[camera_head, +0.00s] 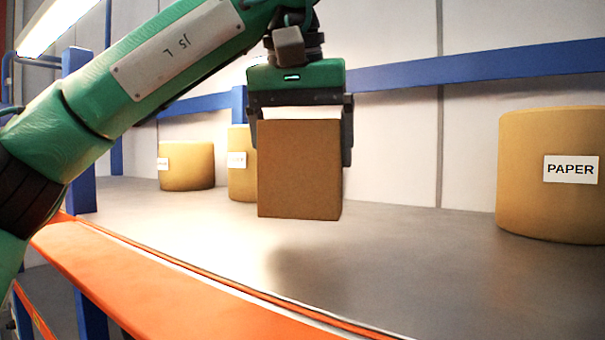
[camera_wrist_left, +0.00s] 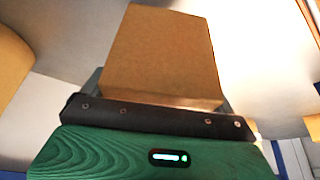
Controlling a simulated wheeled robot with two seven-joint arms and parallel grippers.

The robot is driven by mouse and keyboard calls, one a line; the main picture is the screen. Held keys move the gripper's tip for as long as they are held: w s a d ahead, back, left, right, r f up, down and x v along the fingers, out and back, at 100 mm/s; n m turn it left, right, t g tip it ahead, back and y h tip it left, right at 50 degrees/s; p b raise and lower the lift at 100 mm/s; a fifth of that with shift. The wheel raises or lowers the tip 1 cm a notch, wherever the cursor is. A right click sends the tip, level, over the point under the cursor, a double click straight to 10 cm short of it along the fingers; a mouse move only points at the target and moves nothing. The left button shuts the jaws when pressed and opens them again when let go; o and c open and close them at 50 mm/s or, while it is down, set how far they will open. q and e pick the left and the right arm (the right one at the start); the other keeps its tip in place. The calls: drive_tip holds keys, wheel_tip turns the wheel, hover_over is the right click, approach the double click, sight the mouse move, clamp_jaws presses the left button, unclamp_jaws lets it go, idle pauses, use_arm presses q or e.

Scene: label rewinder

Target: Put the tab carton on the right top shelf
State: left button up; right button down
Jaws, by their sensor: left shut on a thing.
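The tab carton (camera_head: 299,170) is a plain brown box, held upright in the head view. My left gripper (camera_head: 300,110) is shut on it from above, with a finger on each side. The carton hangs over the grey shelf surface (camera_head: 400,270) and a soft shadow lies on the shelf below it, so it looks clear of the shelf. The left wrist view also shows the carton (camera_wrist_left: 160,52) beyond the gripper's dark front edge (camera_wrist_left: 155,117). My right gripper is in neither view.
A large tan PAPER roll (camera_head: 540,200) stands on the shelf at right. Tan rolls (camera_head: 185,172) and (camera_head: 238,185) stand at the back left. An orange beam (camera_head: 130,270) edges the shelf front. A blue rail (camera_head: 470,68) runs along the back. The middle of the shelf is bare.

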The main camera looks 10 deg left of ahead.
sight(302, 170)
use_arm(q)
wheel_tip(302, 170, down, 3)
drive_tip(key=shift+r, duration=0.2)
drive_tip(key=shift+w+a+f, duration=0.1)
drive_tip(key=shift+f, duration=0.45)
drive_tip(key=o, duration=0.9)
drive_tip(key=shift+r, duration=0.25)
drive_tip(key=v, duration=1.1)
drive_tip(key=shift+s+r, duration=0.25)
drive_tip(key=shift+s, duration=0.15)
drive_tip(key=shift+f, duration=0.1)
